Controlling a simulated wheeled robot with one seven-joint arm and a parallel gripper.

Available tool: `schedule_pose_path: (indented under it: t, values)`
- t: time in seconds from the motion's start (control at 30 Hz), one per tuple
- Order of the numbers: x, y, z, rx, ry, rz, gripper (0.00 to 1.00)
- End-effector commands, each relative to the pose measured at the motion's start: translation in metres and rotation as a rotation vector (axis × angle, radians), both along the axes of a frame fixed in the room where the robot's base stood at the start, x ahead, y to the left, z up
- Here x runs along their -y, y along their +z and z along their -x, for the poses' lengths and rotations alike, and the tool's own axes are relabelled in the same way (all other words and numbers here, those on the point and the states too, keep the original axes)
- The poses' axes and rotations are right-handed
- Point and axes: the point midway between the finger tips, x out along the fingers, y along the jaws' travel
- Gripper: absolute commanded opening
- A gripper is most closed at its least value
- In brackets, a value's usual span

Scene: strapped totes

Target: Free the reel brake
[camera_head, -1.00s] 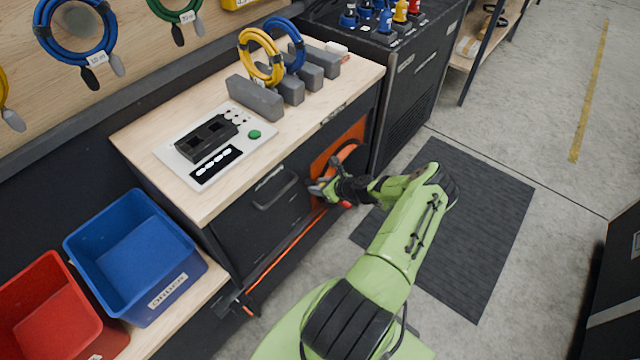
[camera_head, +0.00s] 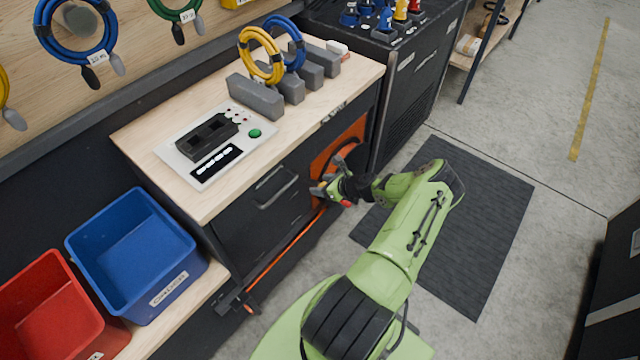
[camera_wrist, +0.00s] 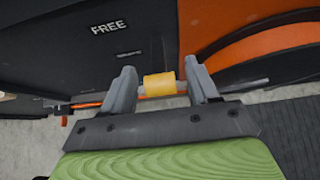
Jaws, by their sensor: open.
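The orange reel (camera_head: 350,142) sits in the right part of the bench front. It also fills the upper right of the wrist view (camera_wrist: 270,52). In the wrist view a short yellow cylinder (camera_wrist: 159,84) on a grey bar, seemingly the brake handle, lies between my gripper's two fingers (camera_wrist: 160,72). The fingers are open, with a small gap visible on each side of it. A white "FREE" label (camera_wrist: 108,28) is on the dark panel above and left of it, with a smaller unreadable label below. In the head view my gripper (camera_head: 322,188) is in front of the reel and hides part of it.
A black drawer handle (camera_head: 277,188) sticks out left of my gripper. An orange cable (camera_head: 285,255) runs low along the bench front. The bench top (camera_head: 300,135) holds a control panel and coiled cables. Blue (camera_head: 135,250) and red (camera_head: 50,310) totes stand at left. A dark mat (camera_head: 470,230) covers clear floor.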

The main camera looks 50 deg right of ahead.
Motion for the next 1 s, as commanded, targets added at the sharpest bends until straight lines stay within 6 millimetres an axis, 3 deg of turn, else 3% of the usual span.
schedule_pose_path:
  t: [0.3,0.5,1.0]
  values:
    - [0.003,0.058,0.073,-0.001,-0.004,0.002,0.60]
    - [0.003,0.081,0.106,-0.001,-0.002,0.000,0.60]
    - [0.003,0.086,0.113,0.000,0.001,0.001,0.60]
